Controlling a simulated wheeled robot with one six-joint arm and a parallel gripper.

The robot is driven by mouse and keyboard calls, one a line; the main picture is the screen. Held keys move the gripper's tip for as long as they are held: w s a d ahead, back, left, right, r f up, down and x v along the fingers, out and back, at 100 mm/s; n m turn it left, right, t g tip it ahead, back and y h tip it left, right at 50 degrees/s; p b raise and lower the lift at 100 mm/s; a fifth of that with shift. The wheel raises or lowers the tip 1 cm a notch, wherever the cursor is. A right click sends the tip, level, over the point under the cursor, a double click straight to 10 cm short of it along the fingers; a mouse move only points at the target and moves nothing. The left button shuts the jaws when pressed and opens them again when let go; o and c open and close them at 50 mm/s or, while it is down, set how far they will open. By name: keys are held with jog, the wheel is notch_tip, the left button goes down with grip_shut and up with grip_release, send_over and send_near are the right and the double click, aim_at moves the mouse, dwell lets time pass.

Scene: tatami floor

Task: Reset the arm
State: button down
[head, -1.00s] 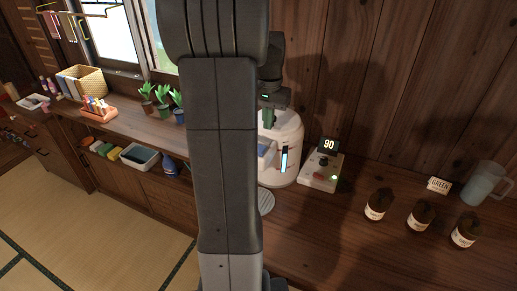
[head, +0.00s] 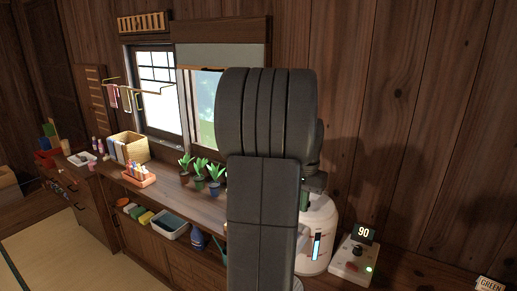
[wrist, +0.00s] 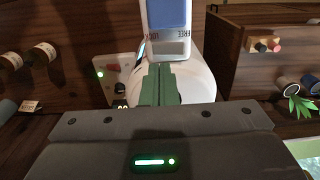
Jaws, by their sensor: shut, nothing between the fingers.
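My arm (head: 262,200) stands upright in the middle of the head view and covers part of the counter. My gripper's green fingers (wrist: 158,86) are shut with nothing between them in the wrist view. They are in front of a white appliance (wrist: 197,80) with a blue panel and a lever marked LOCK and FREE. Whether they touch it, I cannot tell. In the head view only a sliver of the gripper (head: 304,200) shows beside the arm, above the white appliance (head: 318,235).
A control box (head: 353,260) reading 90 stands right of the appliance. Potted plants (head: 200,172), a pen rack (head: 138,176) and a basket (head: 130,147) line the counter to the left. Tatami floor (head: 50,250) is open at lower left.

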jog(key=shift+f+b, duration=2.3)
jog(key=shift+f, duration=0.6)
jog(key=shift+r, duration=0.1)
jog(key=shift+r, duration=0.15)
notch_tip(320, 180, up, 8)
jog(key=s+p, duration=0.2)
jog(key=p, duration=0.4)
jog(key=shift+f, duration=0.25)
